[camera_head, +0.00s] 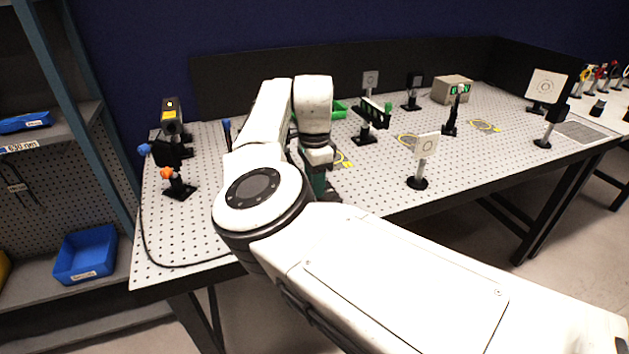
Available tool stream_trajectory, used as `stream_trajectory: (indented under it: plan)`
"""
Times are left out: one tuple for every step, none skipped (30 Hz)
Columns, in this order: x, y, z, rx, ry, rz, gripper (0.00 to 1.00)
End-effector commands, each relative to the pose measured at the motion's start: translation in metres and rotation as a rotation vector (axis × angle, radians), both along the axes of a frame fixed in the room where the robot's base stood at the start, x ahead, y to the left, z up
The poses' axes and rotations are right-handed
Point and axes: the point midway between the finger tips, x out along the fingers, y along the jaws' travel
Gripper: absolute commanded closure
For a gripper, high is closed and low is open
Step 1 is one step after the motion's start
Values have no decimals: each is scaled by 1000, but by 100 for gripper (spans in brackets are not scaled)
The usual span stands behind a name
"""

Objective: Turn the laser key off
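No laser key can be made out in the head view; it may be hidden behind my arm or too small to see. A dark, box-shaped device with a yellow label (171,116), which looks like the laser, stands at the back left of the perforated table (185,240). My white arm reaches over the table's front edge and bends down at the wrist. My gripper (319,184) is low over the table, right of the dark device and apart from it. Its fingertips are mostly hidden behind my arm, so its opening does not show.
A mount with blue and orange knobs (167,168) stands in front of the dark device. Several posts, including a white card (426,147), and a beige box (452,90) stand to the right. A black cable runs along the left front.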

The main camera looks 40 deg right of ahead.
Motion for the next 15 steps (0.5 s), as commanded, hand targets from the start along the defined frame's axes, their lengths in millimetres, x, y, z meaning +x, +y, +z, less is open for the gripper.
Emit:
stream_trajectory:
  plan:
    - [0,0,0,0,0,0,72]
    - [0,0,0,0,0,0,74]
    - [0,0,0,0,0,0,78]
    - [0,0,0,0,0,0,81]
    - [0,0,0,0,0,0,84]
    - [0,0,0,0,0,0,88]
    - [0,0,0,0,0,0,91]
    - [0,0,0,0,0,0,94]
    - [0,0,0,0,0,0,97]
    - [0,0,0,0,0,0,100]
    - [0,0,0,0,0,0,100]
    - [0,0,0,0,0,0,100]
    - [0,0,0,0,0,0,100]
    - [0,0,0,0,0,0,100]
    - [0,0,0,0,0,0,100]
